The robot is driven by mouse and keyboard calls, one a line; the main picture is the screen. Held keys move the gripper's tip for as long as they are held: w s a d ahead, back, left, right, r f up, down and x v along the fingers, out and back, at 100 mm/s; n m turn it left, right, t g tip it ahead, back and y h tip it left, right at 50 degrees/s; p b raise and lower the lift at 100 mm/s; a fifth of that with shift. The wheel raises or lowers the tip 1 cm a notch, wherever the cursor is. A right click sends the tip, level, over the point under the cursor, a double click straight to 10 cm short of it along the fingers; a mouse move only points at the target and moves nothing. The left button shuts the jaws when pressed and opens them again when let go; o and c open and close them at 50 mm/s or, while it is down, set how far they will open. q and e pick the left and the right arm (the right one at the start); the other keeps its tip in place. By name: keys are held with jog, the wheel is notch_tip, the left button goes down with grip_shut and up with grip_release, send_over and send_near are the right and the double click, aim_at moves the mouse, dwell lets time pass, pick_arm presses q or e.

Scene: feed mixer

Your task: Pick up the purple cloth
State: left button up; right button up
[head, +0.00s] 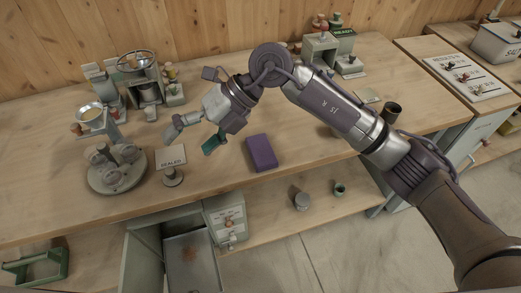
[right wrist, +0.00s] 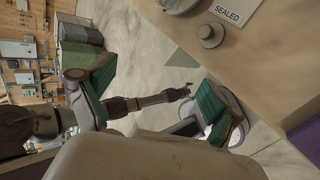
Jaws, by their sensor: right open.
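The purple cloth (head: 261,152) is a folded, flat rectangle on the wooden bench top, near its front edge. In the right wrist view a purple patch (right wrist: 307,134) shows at the right edge, cut off by the frame. My right gripper (head: 194,139) is open and empty, above the bench to the left of the cloth and apart from it. Its green-padded fingers (right wrist: 152,94) are spread wide in the right wrist view, with nothing between them. I do not make out my left gripper in the head view.
A "SEALED" sign (head: 171,156) on a round base and a grey round stand (head: 117,170) are left of the gripper. A scale-like device (head: 97,121) stands behind. A dark cup (head: 391,112) is at right. Bare bench surrounds the cloth; an open drawer (head: 190,258) lies below.

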jog(key=w+d+f+t+h, duration=0.1)
jog(key=w+d+f+h, duration=0.1)
jog(key=w+d+h, duration=0.25)
jog(key=r+m+t+h, duration=0.1)
jog(key=m+t+h, duration=0.1)
jog(key=h, duration=0.3)
send_over(264, 155)
jog(key=f, duration=0.2)
jog(key=f+p, duration=0.1)
jog(key=f, duration=0.4)
jog(key=shift+w+d+f, duration=0.2)
jog(key=shift+w+f, duration=0.2)
jog(key=shift+s+a+f+p, duration=0.1)
jog(key=shift+s+f+p, duration=0.1)
jog(key=shift+f+p, duration=0.4)
jog(key=f, duration=0.1)
jog(key=f+p, duration=0.1)
jog(key=f, duration=0.1)
jog(key=shift+s+a+f, duration=0.1)
jog(key=shift+s+f, duration=0.1)
jog(key=shift+f, duration=0.45)
jog(key=shift+c, duration=0.4)
